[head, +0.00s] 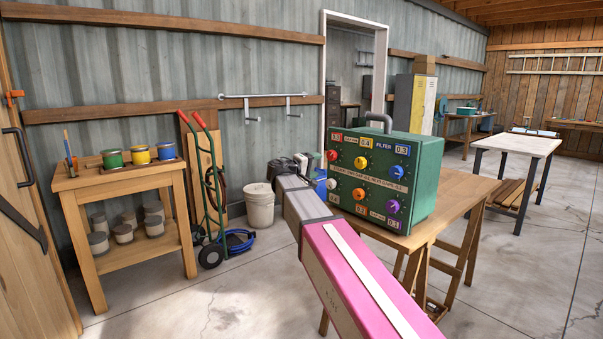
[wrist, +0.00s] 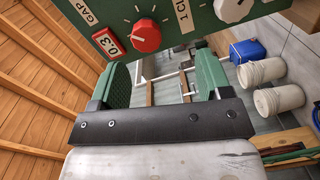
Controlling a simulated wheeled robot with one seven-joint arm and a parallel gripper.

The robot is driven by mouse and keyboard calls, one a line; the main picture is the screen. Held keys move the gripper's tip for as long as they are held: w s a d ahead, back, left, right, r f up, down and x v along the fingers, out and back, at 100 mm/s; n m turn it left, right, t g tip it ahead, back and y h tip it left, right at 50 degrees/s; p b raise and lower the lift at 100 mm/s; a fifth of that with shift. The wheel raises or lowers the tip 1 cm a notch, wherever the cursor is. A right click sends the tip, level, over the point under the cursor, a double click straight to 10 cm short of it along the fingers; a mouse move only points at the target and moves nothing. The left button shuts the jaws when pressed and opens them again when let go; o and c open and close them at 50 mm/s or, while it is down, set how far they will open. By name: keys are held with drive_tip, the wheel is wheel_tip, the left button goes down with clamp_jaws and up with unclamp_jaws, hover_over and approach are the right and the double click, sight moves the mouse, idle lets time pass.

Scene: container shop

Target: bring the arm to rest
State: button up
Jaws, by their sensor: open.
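My gripper (wrist: 163,78) is open in the wrist view, its two green-padded fingers apart with nothing between them. In the head view my gripper (head: 303,165) is small and partly hidden behind my pink and grey arm, at the left side of a green control box (head: 425,190). The arm is stretched forward. In the wrist view the box's panel (wrist: 108,42) fills the top, with a red knob (wrist: 146,36) and a white knob (wrist: 233,8) close to the fingers. I see no clear contact, but the exact gap is hard to tell.
The box stands on a wooden trestle table (head: 455,208). A white bucket (head: 260,206), a hand truck (head: 208,200) and a shelf stand (head: 122,184) with paint cans are to the left. A light-topped table (head: 520,143) stands at right. Open concrete floor lies between.

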drive_tip(key=s+d+f+m+g+y, duration=0.1)
drive_tip(key=s+d+f+g+y, duration=0.2)
drive_tip(key=f, duration=0.6)
drive_tip(key=s+d+f+g+y, duration=0.1)
drive_tip(key=s+d+f, duration=0.2)
drive_tip(key=s+f, duration=0.5)
drive_tip(key=s+d+f+m+g+y, duration=0.1)
drive_tip(key=s+d+f+g+y, duration=0.15)
drive_tip(key=f, duration=0.85)
drive_tip(key=s+a+f+m+g+y, duration=0.1)
drive_tip(key=s+f+y, duration=0.6)
drive_tip(key=s+f, duration=0.8)
drive_tip(key=s+m+g, duration=0.1)
drive_tip(key=s+g, duration=0.1)
drive_tip(key=shift+f+m+g, duration=0.15)
drive_tip(key=shift+m+g, duration=0.2)
drive_tip(key=shift+m, duration=0.05)
